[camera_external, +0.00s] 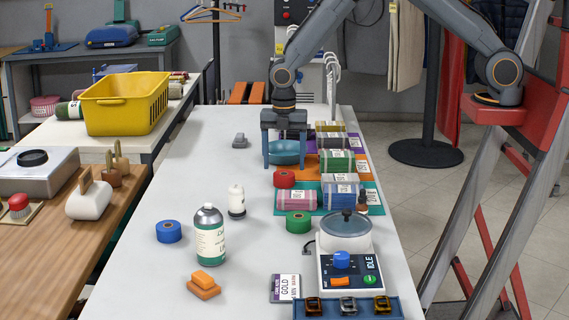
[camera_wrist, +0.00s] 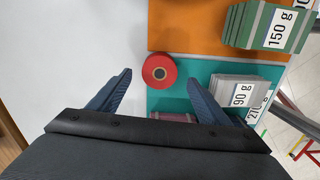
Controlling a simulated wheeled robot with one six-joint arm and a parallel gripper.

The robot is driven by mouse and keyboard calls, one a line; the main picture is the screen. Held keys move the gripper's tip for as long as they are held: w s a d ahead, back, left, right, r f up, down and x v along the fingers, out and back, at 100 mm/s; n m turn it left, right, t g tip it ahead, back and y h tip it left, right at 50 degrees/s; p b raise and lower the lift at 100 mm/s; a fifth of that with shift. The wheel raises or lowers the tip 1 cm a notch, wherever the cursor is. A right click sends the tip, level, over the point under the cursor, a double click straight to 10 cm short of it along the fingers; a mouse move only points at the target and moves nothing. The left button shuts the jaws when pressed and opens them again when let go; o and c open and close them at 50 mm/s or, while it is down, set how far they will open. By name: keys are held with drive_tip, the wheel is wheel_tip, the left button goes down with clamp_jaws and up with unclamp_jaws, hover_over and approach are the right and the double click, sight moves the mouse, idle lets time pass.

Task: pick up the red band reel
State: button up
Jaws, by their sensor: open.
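The red band reel (camera_external: 284,179) lies flat on the table at the left edge of the teal mat, close to the orange mat. In the wrist view the red reel (camera_wrist: 159,71) shows its dark centre hole, in line with the gap between the fingertips and not touched by them. My gripper (camera_external: 285,163) points down above the table, its fingers apart, and appears above and a little beyond the reel in the external view. In the wrist view my gripper (camera_wrist: 160,80) has a blue finger on either side, with nothing held.
A green reel (camera_external: 298,222) and blue reel (camera_external: 168,231) lie nearer the camera. A teal rounded thing (camera_external: 285,152) shows between the fingers.

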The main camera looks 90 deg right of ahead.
sight(284, 174)
drive_tip(key=shift+d+f+p, duration=0.1)
drive_tip(key=shift+f+p, duration=0.8)
drive_tip(key=shift+f, duration=1.2)
drive_tip(key=c, duration=1.1)
drive_tip(key=shift+c, duration=0.3)
drive_tip(key=shift+w+r, duration=0.1)
